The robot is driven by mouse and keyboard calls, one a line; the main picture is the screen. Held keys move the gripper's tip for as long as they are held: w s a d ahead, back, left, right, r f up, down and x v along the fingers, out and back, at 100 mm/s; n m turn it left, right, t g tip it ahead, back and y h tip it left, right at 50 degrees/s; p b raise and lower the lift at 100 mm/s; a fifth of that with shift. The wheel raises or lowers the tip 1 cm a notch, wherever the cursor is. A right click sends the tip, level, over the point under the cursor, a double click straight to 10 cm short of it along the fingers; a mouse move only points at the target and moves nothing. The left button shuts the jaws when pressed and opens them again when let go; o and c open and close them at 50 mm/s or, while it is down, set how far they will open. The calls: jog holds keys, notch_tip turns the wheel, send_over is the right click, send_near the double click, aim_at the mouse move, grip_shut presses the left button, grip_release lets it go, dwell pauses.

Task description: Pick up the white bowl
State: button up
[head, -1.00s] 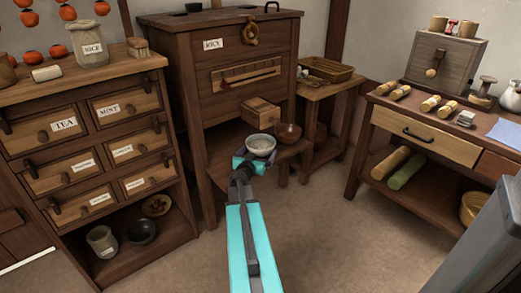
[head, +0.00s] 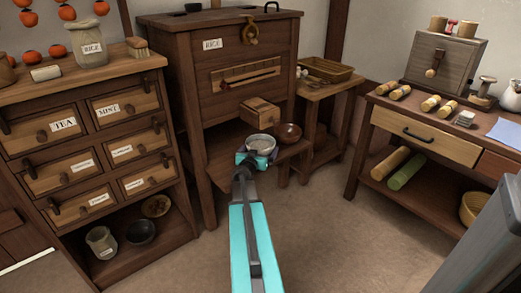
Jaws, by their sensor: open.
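The white bowl (head: 261,143) stands upright at the front of the low wooden shelf (head: 232,170) of the tall wooden cabinet. My gripper (head: 259,157) is at the near side of the bowl, its teal wrist and dark fingers reaching toward it. The jaws are open. The fingers cover the bowl's lower near side, and I cannot tell whether they touch it. A brown wooden bowl (head: 289,132) stands just to the right of the white bowl.
A wooden spout box (head: 260,113) juts out just above and behind the white bowl. A side table (head: 322,95) with a basket stands to the right. A drawer chest (head: 95,150) stands to the left. The floor in front is clear.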

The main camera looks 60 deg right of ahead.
jog(key=c, duration=1)
jog(key=shift+c, duration=0.2)
jog(key=shift+r, duration=0.1)
jog(key=shift+r+p, duration=0.65)
jog(key=shift+r, duration=0.9)
jog(key=shift+s+a+r, duration=0.1)
jog(key=shift+a+r, duration=0.1)
jog(key=shift+a, duration=0.1)
jog(key=v, duration=0.4)
jog(key=f+v, duration=0.1)
jog(key=v, duration=0.3)
jog(key=f+p+v, duration=0.1)
jog(key=v, duration=0.3)
jog(key=shift+a, duration=0.15)
jog(key=shift+s+a+r+p, duration=0.15)
jog(key=shift+a+p, duration=0.1)
jog(key=shift+p, duration=0.65)
jog(key=shift+a+p, duration=0.25)
jog(key=shift+p, duration=0.55)
